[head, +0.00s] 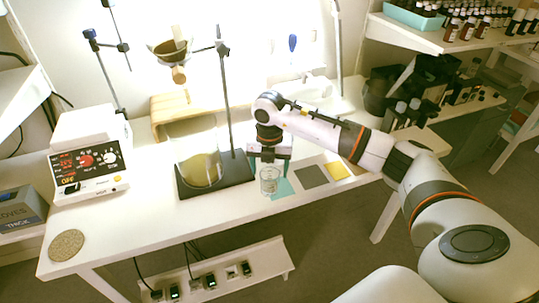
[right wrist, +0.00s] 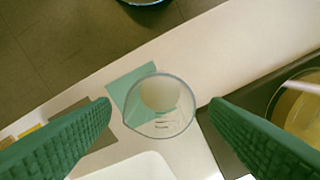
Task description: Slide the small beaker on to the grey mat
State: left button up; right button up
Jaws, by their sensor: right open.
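The small beaker (head: 269,181) is clear glass and stands upright on the table by the teal mat (head: 283,189), overlapping it. In the right wrist view the beaker (right wrist: 158,105) is seen from above, between my two green fingers. My right gripper (head: 269,158) is open, pointing down over the beaker, with a gap on each side of it in the wrist view. The grey mat (head: 311,176) lies bare just right of the teal mat; it also shows in the right wrist view (right wrist: 68,110), partly behind a finger. My left gripper is out of view.
A large beaker of yellow liquid (head: 200,170) stands on a dark stand base (head: 236,170) just left of the small beaker. A yellow mat (head: 337,171) lies right of the grey one. A hotplate device (head: 88,160) and a cork disc (head: 66,245) are at the left.

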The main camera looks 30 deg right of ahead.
aim_at(270, 183)
notch_tip(270, 183, down, 6)
jog(key=shift+f, duration=0.1)
dwell(0.4)
jog(key=c, duration=1.1)
jog(key=shift+d, duration=0.1)
